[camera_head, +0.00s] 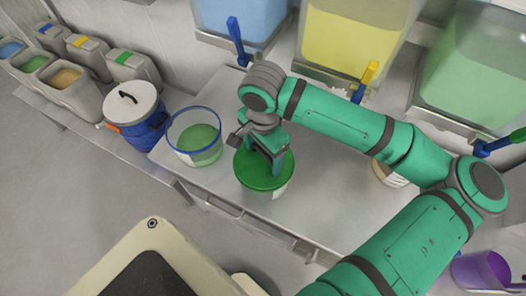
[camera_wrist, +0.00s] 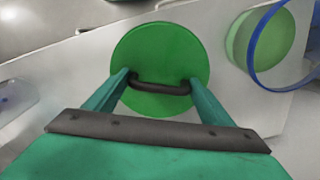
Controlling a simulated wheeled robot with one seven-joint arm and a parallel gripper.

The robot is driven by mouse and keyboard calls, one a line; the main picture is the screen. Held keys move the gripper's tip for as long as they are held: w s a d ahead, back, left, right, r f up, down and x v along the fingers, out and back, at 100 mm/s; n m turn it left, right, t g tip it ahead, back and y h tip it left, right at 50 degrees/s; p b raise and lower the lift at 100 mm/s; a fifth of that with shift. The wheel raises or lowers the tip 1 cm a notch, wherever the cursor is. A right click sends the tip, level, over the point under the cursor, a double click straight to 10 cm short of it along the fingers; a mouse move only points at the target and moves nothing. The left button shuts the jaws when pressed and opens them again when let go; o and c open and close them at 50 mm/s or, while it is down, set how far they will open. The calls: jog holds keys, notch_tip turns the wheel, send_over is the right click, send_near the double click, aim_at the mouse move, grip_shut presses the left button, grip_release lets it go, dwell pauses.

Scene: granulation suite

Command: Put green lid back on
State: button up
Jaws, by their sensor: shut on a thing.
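The green lid (camera_head: 252,178) lies over the top of a pale container (camera_head: 276,193) on the metal bench. Whether it is fully seated cannot be told. My gripper (camera_head: 277,166) reaches down onto the lid from above. In the wrist view the green lid (camera_wrist: 160,52) is a round disc with a dark handle (camera_wrist: 160,87) across it. My gripper (camera_wrist: 158,84) is shut on that handle, one finger at each end. The container beneath the lid is hidden in the wrist view.
A clear blue-rimmed bucket (camera_head: 196,137) with green contents stands close left of the lid. A blue drum with a white lid (camera_head: 130,101) is farther left. Large tanks with taps (camera_head: 350,40) line the back. A purple bucket (camera_head: 481,270) stands at the lower right.

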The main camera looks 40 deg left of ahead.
aim_at(263, 153)
jog(key=shift+f, duration=0.2)
jog(key=o, duration=1.1)
jog(key=shift+o, duration=0.2)
jog(key=shift+r, duration=0.1)
notch_tip(263, 153, up, 11)
jog(key=shift+f, duration=0.15)
